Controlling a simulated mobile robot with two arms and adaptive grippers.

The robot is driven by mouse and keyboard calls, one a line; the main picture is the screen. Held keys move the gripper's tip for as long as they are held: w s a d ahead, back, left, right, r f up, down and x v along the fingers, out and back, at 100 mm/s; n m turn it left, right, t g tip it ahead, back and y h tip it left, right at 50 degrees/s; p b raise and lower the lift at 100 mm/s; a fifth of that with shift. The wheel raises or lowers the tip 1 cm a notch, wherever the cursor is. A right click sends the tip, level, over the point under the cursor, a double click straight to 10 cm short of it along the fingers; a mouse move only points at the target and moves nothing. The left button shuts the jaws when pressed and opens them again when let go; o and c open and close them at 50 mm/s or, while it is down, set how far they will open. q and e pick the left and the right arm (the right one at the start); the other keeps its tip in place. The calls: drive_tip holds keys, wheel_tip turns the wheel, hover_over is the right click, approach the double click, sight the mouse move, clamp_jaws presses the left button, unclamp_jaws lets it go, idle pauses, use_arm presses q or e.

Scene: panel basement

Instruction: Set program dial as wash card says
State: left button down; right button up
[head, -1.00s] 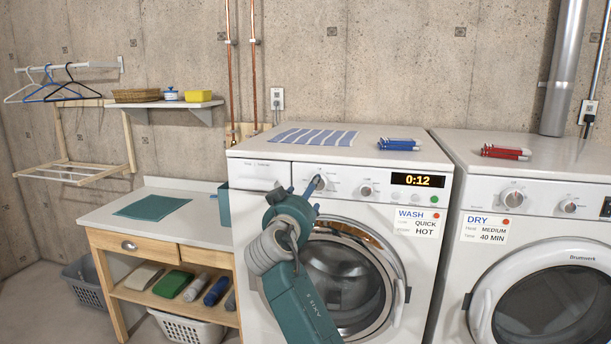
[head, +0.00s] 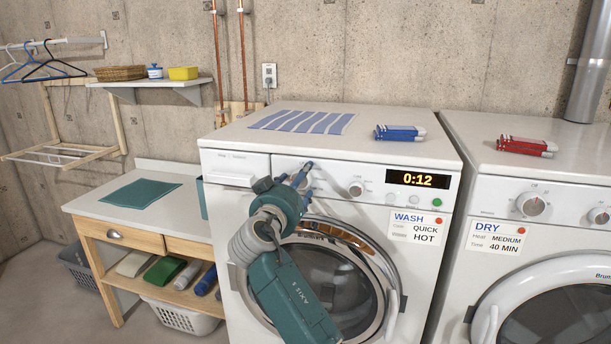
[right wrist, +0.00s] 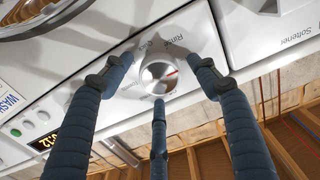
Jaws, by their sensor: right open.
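The wash card (head: 417,226) on the washer front reads QUICK and HOT. The washer's program dial (right wrist: 158,75) shows in the right wrist view as a round silver knob with a red mark on its face. In the head view my right gripper (head: 300,176) is in front of the washer panel and mostly hides the dial. My left gripper is out of view.
A second washer knob (head: 356,188), the 0:12 display (head: 418,180) and a green button (head: 436,203) sit right of the gripper. The detergent drawer (head: 234,166) is to its left. The dryer (head: 530,240) stands to the right.

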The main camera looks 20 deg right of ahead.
drive_tip(key=shift+s+a+r, duration=0.1)
drive_tip(key=shift+a, duration=0.1)
drive_tip(key=shift+c, duration=0.5)
drive_tip(key=c, duration=0.9)
drive_tip(key=shift+r, duration=0.2)
drive_tip(key=shift+c, duration=0.8)
drive_tip(key=shift+n, duration=0.3)
